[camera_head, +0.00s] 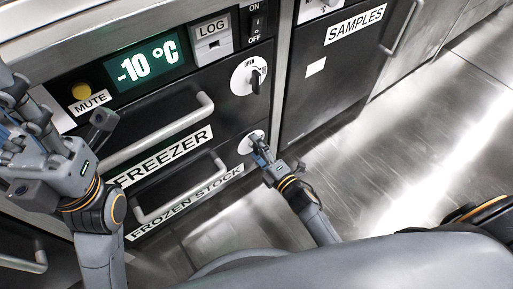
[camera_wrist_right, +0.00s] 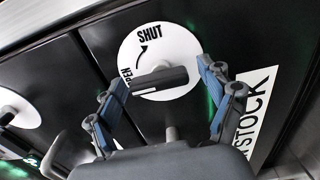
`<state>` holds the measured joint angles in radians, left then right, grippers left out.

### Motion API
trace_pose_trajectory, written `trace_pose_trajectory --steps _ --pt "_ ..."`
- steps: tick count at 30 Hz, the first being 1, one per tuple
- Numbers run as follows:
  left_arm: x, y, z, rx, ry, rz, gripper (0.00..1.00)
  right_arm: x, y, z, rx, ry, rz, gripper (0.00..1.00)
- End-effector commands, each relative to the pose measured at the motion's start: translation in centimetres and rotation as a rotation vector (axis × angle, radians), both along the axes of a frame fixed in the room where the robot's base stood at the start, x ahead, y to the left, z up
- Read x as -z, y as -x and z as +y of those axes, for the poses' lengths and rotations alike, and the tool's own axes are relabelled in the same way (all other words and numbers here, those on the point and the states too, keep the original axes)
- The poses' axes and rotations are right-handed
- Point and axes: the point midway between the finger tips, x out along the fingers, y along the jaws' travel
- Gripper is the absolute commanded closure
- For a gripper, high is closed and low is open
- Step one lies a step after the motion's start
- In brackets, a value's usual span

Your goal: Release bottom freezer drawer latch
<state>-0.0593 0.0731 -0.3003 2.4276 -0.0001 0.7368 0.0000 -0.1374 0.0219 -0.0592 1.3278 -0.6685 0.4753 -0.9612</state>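The bottom freezer drawer (camera_head: 190,186), labelled FROZEN STOCK, looks closed. Its latch is a white disc with a black knob. In the head view the latch disc (camera_head: 246,142) is partly hidden by my right gripper (camera_head: 258,143). In the right wrist view the latch knob (camera_wrist_right: 160,80) lies about level, its left end near the partly covered word OPEN; an arrow points to SHUT. My right gripper (camera_wrist_right: 163,78) is open, with a finger on either side of the knob; contact is not clear. My left gripper (camera_head: 22,112) is at the left edge, away from the latch.
The upper FREEZER drawer (camera_head: 150,125) has its own latch (camera_head: 250,76) and bar handle (camera_head: 165,132). The lower bar handle (camera_head: 180,195) sticks out left of my right gripper. A SAMPLES cabinet (camera_head: 325,80) stands to the right. The metal floor (camera_head: 420,130) there is clear.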

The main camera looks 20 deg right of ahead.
Motion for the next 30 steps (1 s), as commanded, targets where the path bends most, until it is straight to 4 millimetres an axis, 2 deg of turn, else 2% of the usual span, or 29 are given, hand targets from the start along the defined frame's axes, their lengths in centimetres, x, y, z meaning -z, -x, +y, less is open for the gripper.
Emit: trace_pose_trajectory --steps 6,10,21,24,30 --pt "0.2 0.0 0.1 -0.002 0.003 0.009 0.60 -0.1 0.0 -0.1 0.001 -0.001 -0.001 0.19" --pt "0.1 -0.1 0.1 -0.001 0.003 0.008 0.60 0.0 1.0 -0.4 0.001 0.000 0.000 0.19" --pt "0.1 -0.1 0.0 0.000 0.000 0.006 0.60 0.1 8.1 -2.9 0.000 0.000 0.003 0.19" --pt "0.1 -0.1 0.0 0.000 0.000 0.006 0.60 0.0 9.6 -3.5 0.001 0.000 0.002 0.19" --pt "0.1 -0.1 0.0 0.000 0.000 0.005 0.60 0.0 11.1 -4.1 0.000 -0.001 0.000 0.19"
